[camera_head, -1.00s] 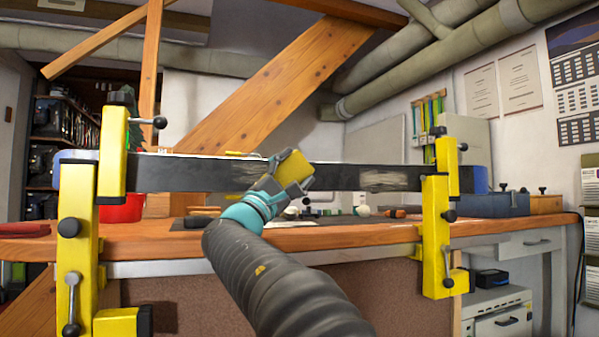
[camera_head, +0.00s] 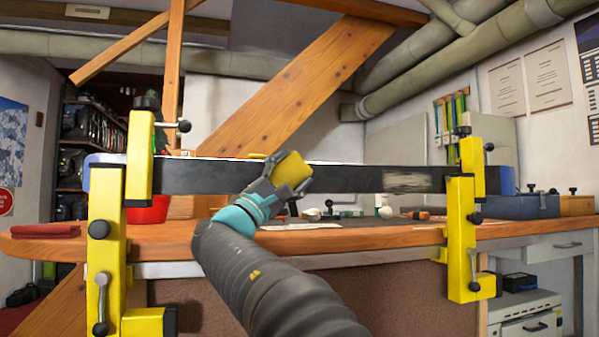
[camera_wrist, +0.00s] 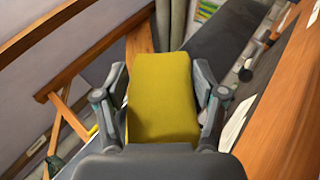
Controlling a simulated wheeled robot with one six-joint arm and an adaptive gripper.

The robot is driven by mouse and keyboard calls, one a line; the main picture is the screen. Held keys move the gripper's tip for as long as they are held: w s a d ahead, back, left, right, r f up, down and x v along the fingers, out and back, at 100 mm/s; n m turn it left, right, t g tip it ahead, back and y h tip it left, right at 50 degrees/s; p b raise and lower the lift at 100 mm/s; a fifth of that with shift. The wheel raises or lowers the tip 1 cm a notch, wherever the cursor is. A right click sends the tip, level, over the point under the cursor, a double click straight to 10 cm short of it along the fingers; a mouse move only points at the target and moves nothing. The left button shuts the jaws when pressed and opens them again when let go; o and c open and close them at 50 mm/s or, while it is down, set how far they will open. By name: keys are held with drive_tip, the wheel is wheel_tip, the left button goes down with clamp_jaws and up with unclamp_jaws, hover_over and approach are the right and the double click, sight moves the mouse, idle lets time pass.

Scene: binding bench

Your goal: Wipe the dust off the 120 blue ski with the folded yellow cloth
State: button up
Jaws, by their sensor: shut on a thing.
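The ski (camera_head: 345,179) is a long dark bar with blue at its ends, clamped level on edge between two yellow vises, left (camera_head: 139,160) and right (camera_head: 461,240). A pale dusty patch (camera_head: 412,182) shows on its face right of centre. My gripper (camera_head: 290,178) is shut on the folded yellow cloth (camera_head: 293,170), in front of the ski's middle. In the wrist view the cloth (camera_wrist: 161,95) sits between both fingers, with the dark ski (camera_wrist: 235,50) behind it. I cannot tell if the cloth touches the ski. The face behind my gripper is hidden.
The wooden bench (camera_head: 340,240) runs behind the vises. A red bowl (camera_head: 147,210), small bottles and tools, and a blue box (camera_head: 524,206) stand on it. A red cloth (camera_head: 45,231) lies at the left end. The ski's face right of my gripper is unobstructed.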

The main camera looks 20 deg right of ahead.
sight(288, 169)
drive_tip(key=shift+a, duration=0.9)
drive_tip(key=shift+s+f+b, duration=0.1)
drive_tip(key=shift+s+b, duration=0.5)
drive_tip(key=shift+s, duration=2.45)
drive_tip(key=shift+s, duration=0.15)
drive_tip(key=s, duration=0.2)
drive_tip(key=shift+s, duration=0.35)
